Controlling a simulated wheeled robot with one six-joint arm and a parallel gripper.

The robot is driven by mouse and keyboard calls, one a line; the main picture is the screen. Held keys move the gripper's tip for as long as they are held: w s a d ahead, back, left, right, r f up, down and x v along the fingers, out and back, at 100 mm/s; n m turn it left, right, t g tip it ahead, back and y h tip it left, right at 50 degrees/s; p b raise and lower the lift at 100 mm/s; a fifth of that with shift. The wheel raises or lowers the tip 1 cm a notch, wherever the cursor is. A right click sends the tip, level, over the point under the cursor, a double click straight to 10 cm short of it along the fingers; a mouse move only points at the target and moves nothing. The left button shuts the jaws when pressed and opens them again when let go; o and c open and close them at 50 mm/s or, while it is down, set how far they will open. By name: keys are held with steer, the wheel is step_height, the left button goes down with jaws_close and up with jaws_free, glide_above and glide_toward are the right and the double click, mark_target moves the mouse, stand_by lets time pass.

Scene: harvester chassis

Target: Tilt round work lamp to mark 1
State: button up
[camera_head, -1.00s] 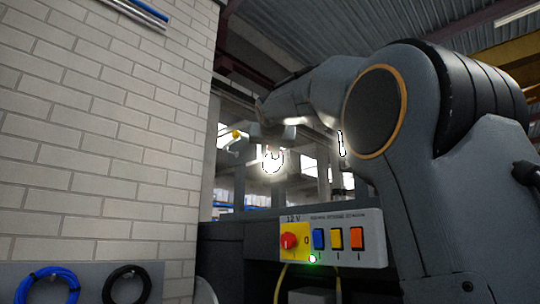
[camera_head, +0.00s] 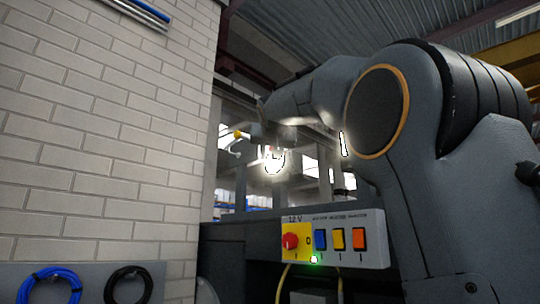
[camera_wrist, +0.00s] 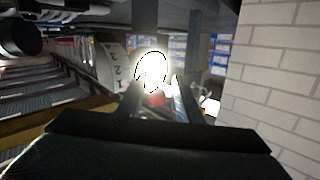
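The round work lamp (camera_head: 274,160) is lit and glares white in the head view, just below the end of my arm. In the wrist view the lamp's bright face (camera_wrist: 151,72) sits at the far end of my gripper (camera_wrist: 160,92). The two fingers stand apart on either side of a small red part (camera_wrist: 158,98) just under the glare. Glare hides whether they touch the lamp or the red part. A pale curved scale plate (camera_wrist: 115,68) with dark numerals lies left of the lamp. The lamp's exact tilt against the marks is unclear.
A control box (camera_head: 375,222) marked 12 V, with a red knob, coloured switches and a lit green light, stands below the lamp. A white brick wall (camera_head: 100,150) fills the left, with blue and black cable coils at its foot. Dark frame posts surround the lamp.

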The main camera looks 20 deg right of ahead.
steer(key=f+b+v, duration=0.1)
steer(key=b+v, duration=0.2)
steer(key=v, duration=0.4)
steer(key=shift+s+a+r+b, duration=0.2)
steer(key=shift+s+r+b, duration=0.15)
steer(key=shift+r, duration=0.2)
steer(key=shift+c, duration=0.4)
